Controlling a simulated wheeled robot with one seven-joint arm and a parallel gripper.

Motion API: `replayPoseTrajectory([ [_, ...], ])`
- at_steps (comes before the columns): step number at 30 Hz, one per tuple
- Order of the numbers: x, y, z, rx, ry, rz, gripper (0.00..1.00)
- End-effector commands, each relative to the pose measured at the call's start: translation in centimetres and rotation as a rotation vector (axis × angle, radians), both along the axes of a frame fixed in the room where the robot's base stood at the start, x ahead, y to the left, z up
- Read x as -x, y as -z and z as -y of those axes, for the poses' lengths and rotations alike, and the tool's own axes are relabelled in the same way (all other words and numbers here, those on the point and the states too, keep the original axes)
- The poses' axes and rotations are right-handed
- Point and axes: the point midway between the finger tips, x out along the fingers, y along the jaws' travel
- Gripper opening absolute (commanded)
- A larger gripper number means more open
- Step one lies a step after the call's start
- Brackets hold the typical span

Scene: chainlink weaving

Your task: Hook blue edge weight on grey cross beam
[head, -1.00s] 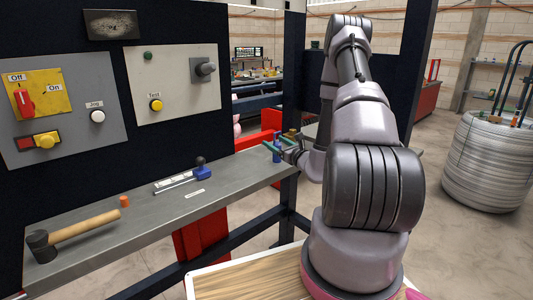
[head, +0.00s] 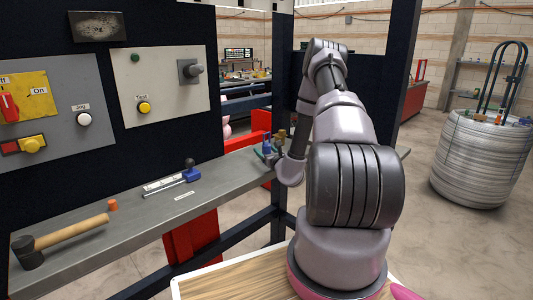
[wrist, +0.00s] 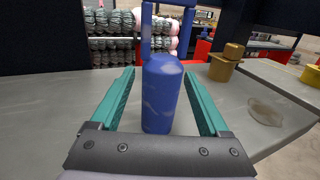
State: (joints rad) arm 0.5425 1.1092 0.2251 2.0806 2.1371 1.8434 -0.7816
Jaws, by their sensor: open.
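The blue edge weight (wrist: 162,95) stands upright on the grey bench, with a rounded shoulder and a blue hook-like frame above it. It is small in the head view (head: 267,143), at the bench's far end. My gripper (wrist: 160,77) is open, with one teal finger on each side of the blue weight. The weight stands between the fingers, and a gap shows on both sides. In the head view my gripper (head: 270,156) is small and partly hidden by my wrist. I cannot pick out the grey cross beam with certainty.
A yellow weight (wrist: 224,65) stands to the right behind the blue one. Wire mesh rolls (wrist: 110,40) lie beyond the bench.

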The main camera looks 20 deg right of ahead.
Motion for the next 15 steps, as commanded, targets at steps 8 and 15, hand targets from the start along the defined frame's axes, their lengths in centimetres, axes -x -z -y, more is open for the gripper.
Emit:
replayPoseTrajectory([
  [8, -1.7, 0.0, 0.0, 0.0, -0.001, 0.0, 0.79],
  [15, -1.7, 0.0, 0.0, 0.0, -0.001, 0.0, 0.33],
])
